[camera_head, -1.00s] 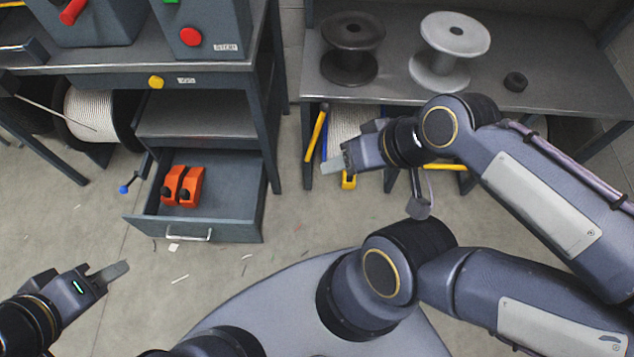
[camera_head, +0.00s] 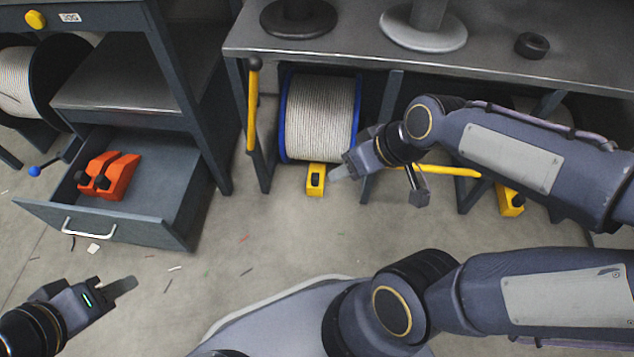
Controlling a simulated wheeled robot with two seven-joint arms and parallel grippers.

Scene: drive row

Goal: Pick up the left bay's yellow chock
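The left bay's yellow chock (camera_head: 315,182) sits on the floor under the bench, in front of a blue-rimmed cable drum (camera_head: 320,112). It has a dark knob on it. My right gripper (camera_head: 342,171) appears just to the right of this chock, with its fingertips pointing left; I see no grip on it. My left gripper (camera_head: 122,287) is over the floor at the lower left, away from the chock, with nothing visible in it.
A second yellow chock (camera_head: 509,200) lies further right under the bench (camera_head: 490,60). A yellow-handled lever (camera_head: 252,105) stands by the left bench leg. An open drawer (camera_head: 165,205) holds orange chocks (camera_head: 108,175). The middle floor is clear apart from small scraps.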

